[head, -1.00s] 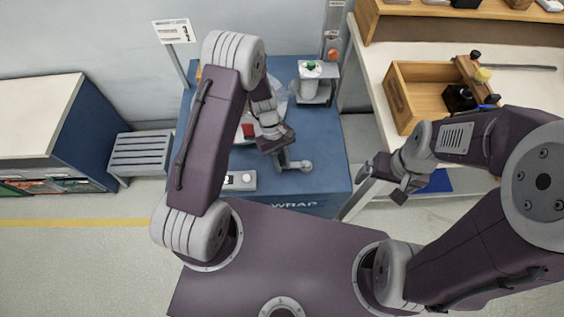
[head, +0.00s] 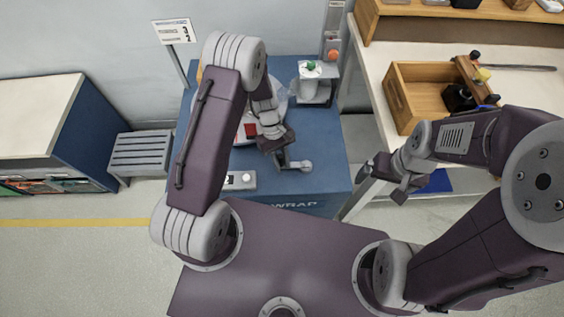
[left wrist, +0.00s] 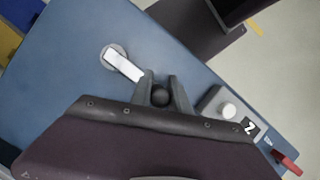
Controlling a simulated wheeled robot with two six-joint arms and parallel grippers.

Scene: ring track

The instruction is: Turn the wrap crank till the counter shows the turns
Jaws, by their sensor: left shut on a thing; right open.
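The wrap crank (head: 300,165) is a short grey arm on top of the blue wrapper machine (head: 325,140). The left wrist view shows it as a pale crank arm (left wrist: 124,66) with a round dark knob (left wrist: 160,95) at its end. My left gripper (head: 282,160) is shut on this knob, with one finger on each side in the left wrist view (left wrist: 161,88). The counter (left wrist: 250,127) shows a 2 beside a grey box with a white button (left wrist: 228,110). My right gripper (head: 385,180) is open and empty, right of the machine.
A sign (head: 174,32) on a post stands behind the machine. A wooden tray (head: 405,110) lies on the right bench. A grey slatted stand (head: 140,150) is at the left.

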